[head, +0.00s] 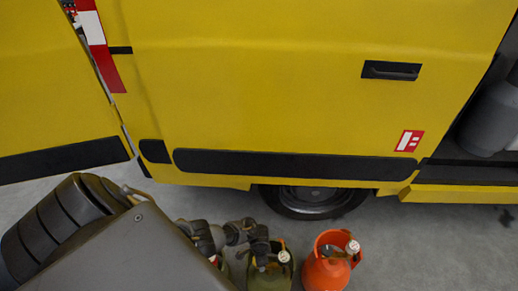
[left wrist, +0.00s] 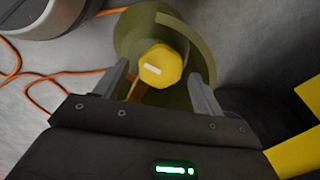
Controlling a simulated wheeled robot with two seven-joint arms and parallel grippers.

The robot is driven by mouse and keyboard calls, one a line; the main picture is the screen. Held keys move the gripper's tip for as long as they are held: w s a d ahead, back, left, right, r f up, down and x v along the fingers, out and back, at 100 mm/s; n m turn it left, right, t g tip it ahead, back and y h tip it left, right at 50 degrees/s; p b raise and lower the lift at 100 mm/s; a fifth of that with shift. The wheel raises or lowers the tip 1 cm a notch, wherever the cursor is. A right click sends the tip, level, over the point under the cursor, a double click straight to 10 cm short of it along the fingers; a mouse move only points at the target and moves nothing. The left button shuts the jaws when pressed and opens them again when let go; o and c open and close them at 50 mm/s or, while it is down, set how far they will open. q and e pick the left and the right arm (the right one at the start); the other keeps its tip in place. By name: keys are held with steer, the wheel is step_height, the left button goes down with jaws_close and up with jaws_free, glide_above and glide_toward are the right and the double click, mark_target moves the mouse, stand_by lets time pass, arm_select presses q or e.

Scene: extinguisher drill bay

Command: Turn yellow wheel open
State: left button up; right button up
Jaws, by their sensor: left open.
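The yellow wheel (left wrist: 160,66), with a white mark on its face, sits on top of an olive-green cylinder (left wrist: 196,40) in the left wrist view. My left gripper (left wrist: 158,72) is open, with one finger on each side of the wheel. Gaps seem to show between fingers and wheel, so contact cannot be made out. In the head view my left gripper (head: 259,250) is over the green cylinder (head: 270,280) and hides the wheel. My right gripper is not in view.
An orange cylinder (head: 326,270) stands to the right of the green one. A yellow van (head: 270,85) with a black wheel (head: 313,200) stands behind. Orange cord (left wrist: 42,88) lies on the grey floor near a round grey object (left wrist: 45,12).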

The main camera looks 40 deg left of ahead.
arm_select(q)
step_height(320, 180, up, 10)
steer(key=p, duration=0.4)
steer(key=shift+s, duration=0.1)
steer(key=s+d+f+n+h, duration=0.2)
steer(key=s+d+f+n, duration=0.15)
steer(key=s+f, duration=1.15)
steer(key=s+a+f+n+t+y+b, duration=0.1)
steer(key=s+f+y, duration=0.1)
steer(key=s, duration=1.5)
steer(key=shift+s, duration=0.35)
